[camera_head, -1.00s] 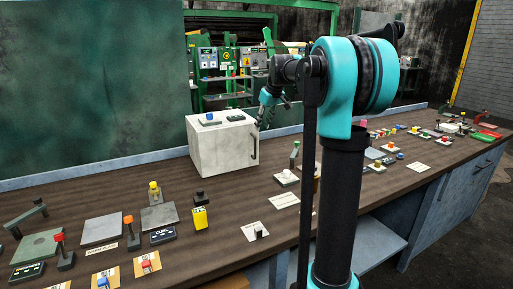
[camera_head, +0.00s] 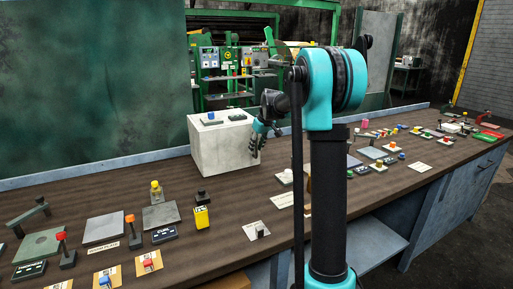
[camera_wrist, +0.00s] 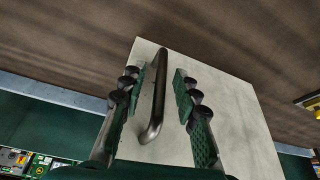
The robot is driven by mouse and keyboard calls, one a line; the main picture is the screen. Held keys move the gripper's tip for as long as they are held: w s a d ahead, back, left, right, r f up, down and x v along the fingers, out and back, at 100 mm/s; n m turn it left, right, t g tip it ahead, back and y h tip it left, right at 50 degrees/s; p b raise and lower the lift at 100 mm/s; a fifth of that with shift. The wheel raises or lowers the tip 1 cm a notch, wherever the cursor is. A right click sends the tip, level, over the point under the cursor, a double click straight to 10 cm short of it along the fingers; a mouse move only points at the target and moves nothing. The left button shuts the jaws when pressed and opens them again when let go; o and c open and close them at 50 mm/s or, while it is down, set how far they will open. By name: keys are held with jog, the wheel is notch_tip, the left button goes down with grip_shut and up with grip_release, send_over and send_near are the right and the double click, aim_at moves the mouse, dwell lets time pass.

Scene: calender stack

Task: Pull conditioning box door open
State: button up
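The conditioning box is a pale grey-white box (camera_head: 215,151) standing on the workbench, left of my arm in the head view. Its door face (camera_wrist: 228,120) fills the middle of the wrist view and looks closed. A dark bar handle (camera_wrist: 157,95) runs along that face. My gripper (camera_head: 255,148) is at the box's right front side. In the wrist view my gripper (camera_wrist: 162,84) is open, with one green-padded finger on each side of the handle. Gaps show between the pads and the bar. In the head view my gripper covers most of the handle.
The brown workbench (camera_head: 120,187) carries small blocks, plates, knobs and labels. A yellow block (camera_head: 201,217) and a grey plate (camera_head: 160,216) lie in front of the box. Small parts also lie right of my arm. A green metal frame stands behind.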

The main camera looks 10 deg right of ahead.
jog(key=shift+c, duration=0.5)
grip_shut()
jog(key=shift+s, duration=0.15)
